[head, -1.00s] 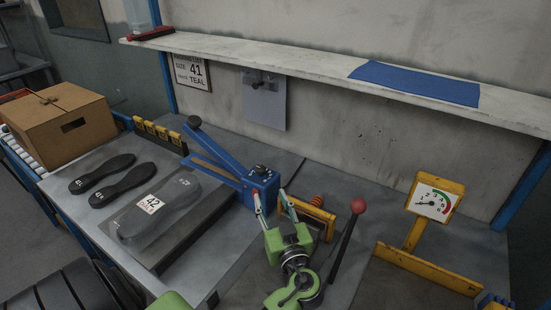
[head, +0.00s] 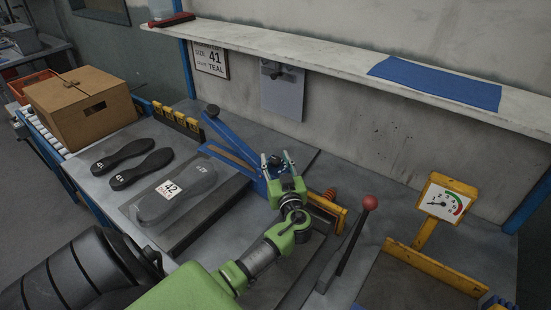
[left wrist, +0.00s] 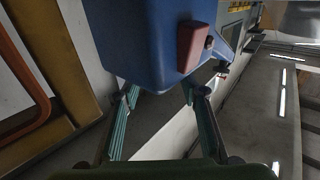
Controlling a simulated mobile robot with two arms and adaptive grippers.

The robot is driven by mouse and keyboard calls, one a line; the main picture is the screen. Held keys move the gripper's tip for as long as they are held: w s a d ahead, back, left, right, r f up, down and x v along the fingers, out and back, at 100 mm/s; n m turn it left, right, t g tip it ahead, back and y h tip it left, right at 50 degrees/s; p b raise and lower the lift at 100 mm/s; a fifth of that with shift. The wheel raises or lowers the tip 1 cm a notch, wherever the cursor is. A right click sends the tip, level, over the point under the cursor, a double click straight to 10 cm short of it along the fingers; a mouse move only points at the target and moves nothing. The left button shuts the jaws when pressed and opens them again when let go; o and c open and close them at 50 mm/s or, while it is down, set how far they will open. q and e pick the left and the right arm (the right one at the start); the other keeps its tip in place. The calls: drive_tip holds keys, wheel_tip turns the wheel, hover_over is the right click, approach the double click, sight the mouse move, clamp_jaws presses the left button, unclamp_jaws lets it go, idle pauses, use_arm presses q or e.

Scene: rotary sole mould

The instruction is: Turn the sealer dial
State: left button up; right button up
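The blue sealer (head: 232,136) stands on the bench with its long arm slanting up to the far left. Its dark dial (head: 274,160) is on top of the front end, partly hidden by my left gripper (head: 278,163). The left gripper is open, its fingers at the sealer's front end. In the left wrist view the open fingers (left wrist: 161,106) are apart with nothing clearly between them. The sealer's blue body (left wrist: 145,35) with a red switch (left wrist: 193,46) fills the view just beyond them; the dial cannot be made out there. My right gripper is out of view.
Dark soles (head: 141,165) and a labelled grey sole (head: 172,192) lie left of the sealer. A red-knobbed lever (head: 369,203) and a yellow-framed gauge (head: 441,203) stand to the right. A cardboard box (head: 84,107) is at far left; a shelf (head: 330,58) runs above.

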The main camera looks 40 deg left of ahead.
use_arm(q)
drive_tip(key=shift+w+a, duration=0.15)
drive_tip(key=shift+a, duration=0.05)
clamp_jaws()
